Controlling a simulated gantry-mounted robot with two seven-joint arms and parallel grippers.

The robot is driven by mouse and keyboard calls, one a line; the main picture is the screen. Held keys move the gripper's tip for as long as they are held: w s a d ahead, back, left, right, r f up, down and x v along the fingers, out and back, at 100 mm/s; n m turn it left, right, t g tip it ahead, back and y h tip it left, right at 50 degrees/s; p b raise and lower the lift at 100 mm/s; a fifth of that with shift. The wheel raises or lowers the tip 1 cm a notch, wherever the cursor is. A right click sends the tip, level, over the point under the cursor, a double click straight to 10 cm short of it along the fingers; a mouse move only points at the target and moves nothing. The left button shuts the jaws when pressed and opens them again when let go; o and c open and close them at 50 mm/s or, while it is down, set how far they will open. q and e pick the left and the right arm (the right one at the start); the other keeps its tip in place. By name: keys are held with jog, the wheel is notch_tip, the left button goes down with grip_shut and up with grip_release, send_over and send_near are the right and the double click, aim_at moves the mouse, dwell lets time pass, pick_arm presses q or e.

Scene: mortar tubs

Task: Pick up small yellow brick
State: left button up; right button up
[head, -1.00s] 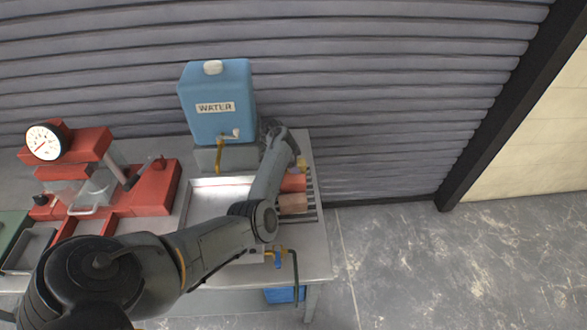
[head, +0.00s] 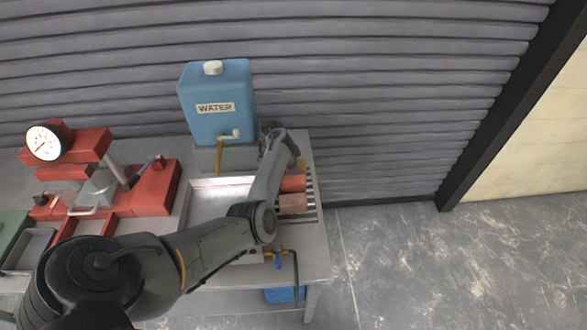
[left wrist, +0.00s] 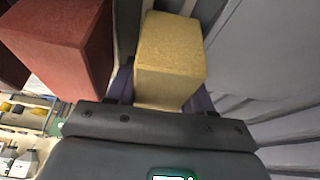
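The small yellow brick (left wrist: 170,55) fills the middle of the left wrist view, right in front of my left gripper (left wrist: 160,90). Purple finger parts show on both sides of the brick, with no clear gap. The brick hides the fingertips, so I cannot tell whether they grip it. In the head view only a bit of the yellow brick (head: 301,166) shows past my left wrist, at the back of a rack. My left gripper (head: 292,160) is mostly hidden there by its own arm. My right gripper is not in view.
A red brick (head: 293,183) and a paler brick (head: 292,203) sit in front on the slatted rack (head: 312,200). The red brick (left wrist: 65,40) is close on the left in the wrist view. A blue water container (head: 217,100) and a red press (head: 150,190) stand left.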

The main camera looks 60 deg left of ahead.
pick_arm(q)
jog(key=c, duration=0.6)
jog(key=shift+r, duration=0.2)
jog(key=shift+c, duration=0.2)
